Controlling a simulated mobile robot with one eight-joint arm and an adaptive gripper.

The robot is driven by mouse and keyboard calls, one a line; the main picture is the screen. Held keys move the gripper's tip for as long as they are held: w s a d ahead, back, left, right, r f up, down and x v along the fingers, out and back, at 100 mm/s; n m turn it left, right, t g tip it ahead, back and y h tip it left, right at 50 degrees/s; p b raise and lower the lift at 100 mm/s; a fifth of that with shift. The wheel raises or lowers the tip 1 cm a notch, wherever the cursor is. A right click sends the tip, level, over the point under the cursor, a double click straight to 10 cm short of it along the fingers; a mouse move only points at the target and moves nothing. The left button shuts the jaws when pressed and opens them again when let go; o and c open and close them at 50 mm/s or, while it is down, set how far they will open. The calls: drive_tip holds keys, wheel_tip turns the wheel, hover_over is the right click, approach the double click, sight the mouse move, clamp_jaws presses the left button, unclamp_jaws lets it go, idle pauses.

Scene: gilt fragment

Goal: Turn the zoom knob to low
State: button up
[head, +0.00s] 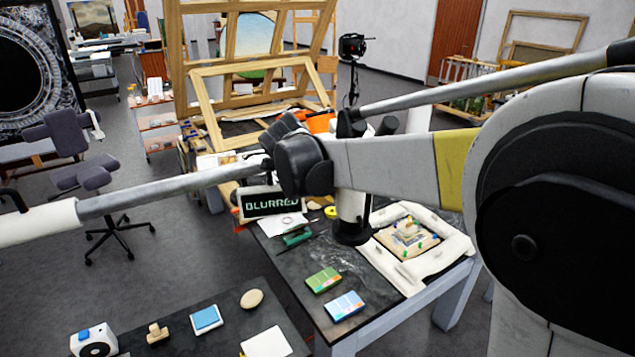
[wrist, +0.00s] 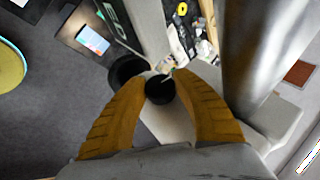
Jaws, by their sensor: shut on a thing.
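In the wrist view my gripper (wrist: 161,84) has its two ochre fingers closed around a small black round knob (wrist: 160,92). A pale part sits just above the knob, and a dark round part lies just left of it. Any marks for low or high are too small to read. In the head view my arm hides the gripper and the knob. The microscope's stand (head: 352,208) shows partly behind my arm on the dark bench. A screen (head: 271,203) beside it reads "BLURRED".
A fragment (head: 408,238) lies in a pale padded frame right of the stand. A green box (head: 323,280) and a blue box (head: 345,305) lie on the bench front. A lower dark table (head: 215,345) with small items stands at the front left. Easels stand behind.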

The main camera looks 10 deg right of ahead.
idle(0.5)
drive_tip(key=o, duration=1.2)
drive_tip(key=v, duration=1.2)
drive_tip(key=shift+w+r, duration=0.1)
drive_tip(key=shift+w, duration=0.1)
